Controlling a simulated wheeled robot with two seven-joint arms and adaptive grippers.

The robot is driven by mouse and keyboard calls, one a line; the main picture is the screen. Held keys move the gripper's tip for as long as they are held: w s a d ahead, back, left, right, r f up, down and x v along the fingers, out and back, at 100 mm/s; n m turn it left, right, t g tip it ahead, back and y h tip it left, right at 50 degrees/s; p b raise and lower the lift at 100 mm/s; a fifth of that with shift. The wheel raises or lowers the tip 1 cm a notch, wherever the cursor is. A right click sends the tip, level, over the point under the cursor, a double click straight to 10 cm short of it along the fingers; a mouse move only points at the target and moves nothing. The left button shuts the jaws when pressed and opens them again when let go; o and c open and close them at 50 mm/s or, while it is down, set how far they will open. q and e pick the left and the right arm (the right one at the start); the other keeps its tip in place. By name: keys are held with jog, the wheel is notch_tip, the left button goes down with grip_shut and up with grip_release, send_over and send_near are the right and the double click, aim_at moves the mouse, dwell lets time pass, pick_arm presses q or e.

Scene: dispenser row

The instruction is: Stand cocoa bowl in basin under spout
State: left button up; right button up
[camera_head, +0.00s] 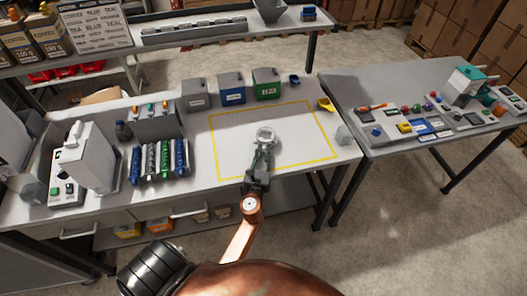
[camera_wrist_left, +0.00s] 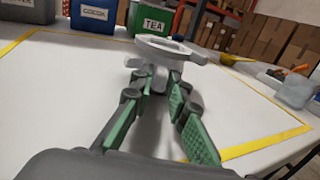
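A pale round bowl (camera_head: 265,134) with a thick ring rim is over the yellow-outlined area of the table. It also shows in the left wrist view (camera_wrist_left: 168,46). My left gripper (camera_head: 262,150) reaches it from the near side. In the wrist view its green-padded fingers (camera_wrist_left: 161,78) close in on a grey part below the rim and appear shut on it. I cannot tell whether the bowl touches the table or what is in it. A white machine (camera_head: 88,157) stands at the left; its spout and basin cannot be made out clearly. My right gripper is not in view.
Grey (camera_head: 197,95), blue (camera_head: 232,90) and green (camera_head: 266,84) bins stand behind the yellow outline. Blue reads COCOA, green TEA. A yellow scoop (camera_head: 326,104) and a clear container (camera_head: 343,134) are at the right.

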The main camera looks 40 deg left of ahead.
pick_arm(q)
jog(key=shift+o, duration=1.2)
